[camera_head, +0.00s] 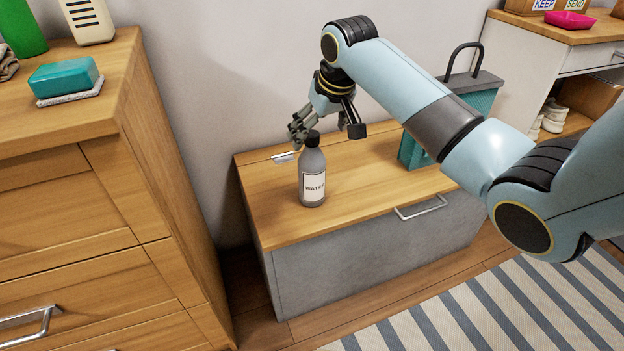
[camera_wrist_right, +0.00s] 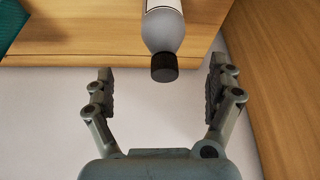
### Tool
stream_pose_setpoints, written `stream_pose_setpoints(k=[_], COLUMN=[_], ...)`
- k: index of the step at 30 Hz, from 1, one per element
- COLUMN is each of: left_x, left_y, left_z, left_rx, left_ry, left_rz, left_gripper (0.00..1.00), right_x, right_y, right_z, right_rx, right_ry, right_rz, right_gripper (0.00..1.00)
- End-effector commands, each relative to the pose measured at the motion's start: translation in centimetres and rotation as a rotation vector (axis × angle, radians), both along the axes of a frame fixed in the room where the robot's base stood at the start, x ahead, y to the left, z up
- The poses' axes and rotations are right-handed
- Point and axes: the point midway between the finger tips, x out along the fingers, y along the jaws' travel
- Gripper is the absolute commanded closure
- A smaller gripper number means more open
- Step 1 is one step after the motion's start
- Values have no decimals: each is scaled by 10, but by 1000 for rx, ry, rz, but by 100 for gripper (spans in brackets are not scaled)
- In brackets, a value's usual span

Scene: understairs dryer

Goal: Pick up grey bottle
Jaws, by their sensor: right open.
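The grey bottle (camera_head: 312,180) stands upright on the wooden top of a low grey cabinet (camera_head: 360,190). It has a black cap and a white label reading "WATER". My right gripper (camera_head: 299,130) is open and empty, just behind and level with the top of the bottle. In the right wrist view the bottle (camera_wrist_right: 163,30) shows cap towards me, beyond and roughly between the spread fingers of the right gripper (camera_wrist_right: 158,90). The fingers do not appear to touch it. My left gripper is in neither view.
A tall wooden drawer unit (camera_head: 130,110) stands close on the left, with a teal soap bar (camera_head: 64,77) on top. A teal container (camera_head: 470,100) stands on the low cabinet to the right of the bottle. A striped rug (camera_head: 480,310) lies on the floor in front.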

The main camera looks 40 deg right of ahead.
Motion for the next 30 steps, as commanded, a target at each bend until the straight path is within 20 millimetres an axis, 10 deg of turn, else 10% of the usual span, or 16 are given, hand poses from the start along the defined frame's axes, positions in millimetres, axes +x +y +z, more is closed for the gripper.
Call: stream_pose_setpoints(k=[18, 30], left_x=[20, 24], left_y=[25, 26], left_z=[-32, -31], left_rx=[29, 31], left_ry=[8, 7], left_rz=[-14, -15], left_gripper=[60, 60], right_x=[36, 41], right_y=[2, 1], right_z=[-82, -86], right_rx=[1, 0], right_ry=[7, 2], right_rz=[1, 1], right_gripper=[11, 19])
